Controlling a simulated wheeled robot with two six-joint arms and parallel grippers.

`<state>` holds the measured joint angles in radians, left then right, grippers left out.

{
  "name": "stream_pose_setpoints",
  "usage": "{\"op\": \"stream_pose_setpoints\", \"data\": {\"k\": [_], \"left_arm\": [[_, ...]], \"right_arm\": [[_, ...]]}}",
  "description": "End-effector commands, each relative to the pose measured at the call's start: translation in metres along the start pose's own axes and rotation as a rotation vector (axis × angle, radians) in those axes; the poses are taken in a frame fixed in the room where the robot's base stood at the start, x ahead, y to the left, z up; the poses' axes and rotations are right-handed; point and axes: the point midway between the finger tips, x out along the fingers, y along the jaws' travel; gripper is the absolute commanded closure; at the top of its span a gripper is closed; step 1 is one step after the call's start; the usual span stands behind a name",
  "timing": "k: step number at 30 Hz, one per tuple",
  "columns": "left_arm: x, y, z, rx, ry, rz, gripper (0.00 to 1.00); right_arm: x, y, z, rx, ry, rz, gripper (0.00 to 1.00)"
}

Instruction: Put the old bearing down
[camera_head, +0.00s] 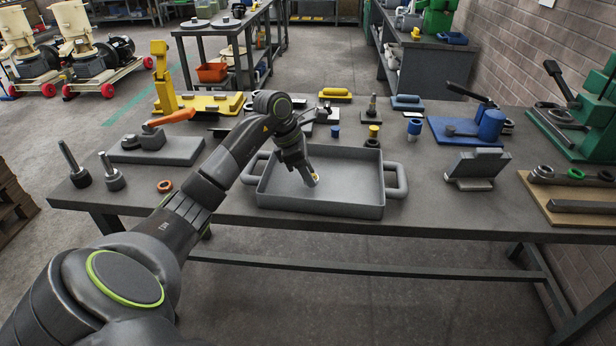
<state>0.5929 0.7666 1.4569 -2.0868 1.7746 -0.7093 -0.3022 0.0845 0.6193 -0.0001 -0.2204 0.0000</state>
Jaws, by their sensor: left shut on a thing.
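My left gripper (311,178) points down into a grey tray (345,211) with a loop handle at each end, near the front edge of the table. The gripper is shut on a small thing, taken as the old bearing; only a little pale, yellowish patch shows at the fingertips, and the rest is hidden. I cannot tell if it touches the tray floor. The visible tray floor is otherwise bare. My right gripper is not in view.
An orange ring (164,186) and two dark upright tools (112,179) lie left of the tray. A grey stand (476,167) and a wooden board with rings (577,204) are to the right. Yellow and blue fixtures (483,127) line the back.

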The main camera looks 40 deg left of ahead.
Motion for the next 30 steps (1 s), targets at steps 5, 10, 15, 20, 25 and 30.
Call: {"op": "stream_pose_setpoints", "data": {"k": [5, 10, 15, 20, 25, 30], "left_arm": [[0.020, -0.001, -0.008, -0.002, 0.000, -0.002, 0.99], [0.020, 0.000, -0.008, -0.001, 0.000, 0.001, 0.99], [0.024, 0.000, -0.010, -0.001, 0.000, 0.001, 0.99], [0.022, 0.000, -0.009, -0.001, 0.001, 0.000, 0.46], [0.022, 0.000, -0.009, -0.001, 0.001, 0.000, 0.44], [0.021, 0.000, -0.009, -0.001, 0.001, 0.001, 0.44]], "right_arm": [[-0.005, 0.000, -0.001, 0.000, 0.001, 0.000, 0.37], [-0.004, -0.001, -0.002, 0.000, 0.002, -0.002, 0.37], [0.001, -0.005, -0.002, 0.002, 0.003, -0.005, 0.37], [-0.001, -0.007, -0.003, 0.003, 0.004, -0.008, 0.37], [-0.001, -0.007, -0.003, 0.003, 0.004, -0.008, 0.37], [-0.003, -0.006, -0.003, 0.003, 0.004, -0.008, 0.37]]}}
